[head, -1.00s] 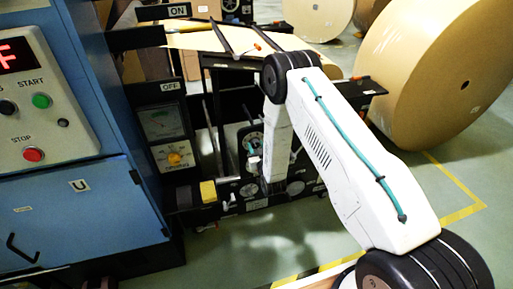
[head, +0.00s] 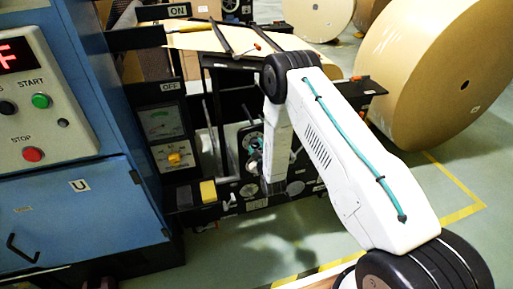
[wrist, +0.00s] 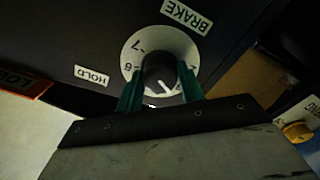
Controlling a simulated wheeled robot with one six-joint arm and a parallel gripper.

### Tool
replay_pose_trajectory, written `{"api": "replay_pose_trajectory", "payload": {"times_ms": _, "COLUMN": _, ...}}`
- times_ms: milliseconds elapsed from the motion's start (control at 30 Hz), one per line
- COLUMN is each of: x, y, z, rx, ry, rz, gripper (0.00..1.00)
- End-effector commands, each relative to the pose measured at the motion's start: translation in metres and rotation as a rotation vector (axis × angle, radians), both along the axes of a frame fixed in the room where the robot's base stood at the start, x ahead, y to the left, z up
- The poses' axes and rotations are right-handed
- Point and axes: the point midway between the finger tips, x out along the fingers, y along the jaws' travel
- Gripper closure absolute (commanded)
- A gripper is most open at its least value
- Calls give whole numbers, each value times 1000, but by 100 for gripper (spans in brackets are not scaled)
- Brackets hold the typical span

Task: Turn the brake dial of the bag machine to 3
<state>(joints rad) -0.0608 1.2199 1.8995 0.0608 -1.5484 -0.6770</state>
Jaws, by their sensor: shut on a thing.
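The brake dial (wrist: 133,48) shows in the wrist view as a pale round scale with a dark knob (wrist: 157,68) at its centre. A white pointer line on the knob points to the lower right of the picture. A 7 is legible at the upper left of the scale; the fingers cover other marks. The BRAKE label (wrist: 187,17) is upside down beside it. My gripper (wrist: 160,84) has its green fingers on either side of the knob, shut on it. In the head view the dial (head: 249,137) is partly hidden by my gripper (head: 257,146).
A HOLD label (wrist: 91,75) sits beside the dial. In the head view, a gauge panel with a yellow knob (head: 178,159) and a yellow block (head: 208,191) are left of the dial. The blue cabinet (head: 80,215) stands further left, a large paper roll (head: 425,75) at right.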

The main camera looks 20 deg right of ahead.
Motion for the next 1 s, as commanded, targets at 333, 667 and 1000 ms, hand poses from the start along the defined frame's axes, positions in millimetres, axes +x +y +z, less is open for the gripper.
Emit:
{"api": "replay_pose_trajectory", "payload": {"times_ms": 333, "x": 0, "y": 0, "z": 0, "rx": -101, "ry": -1, "rz": 0, "gripper": 85}}
{"api": "replay_pose_trajectory", "payload": {"times_ms": 667, "x": 0, "y": 0, "z": 0, "rx": -111, "ry": -1, "rz": 0, "gripper": 85}}
{"api": "replay_pose_trajectory", "payload": {"times_ms": 1000, "x": 0, "y": 0, "z": 0, "rx": -110, "ry": -1, "rz": -1, "gripper": 40}}
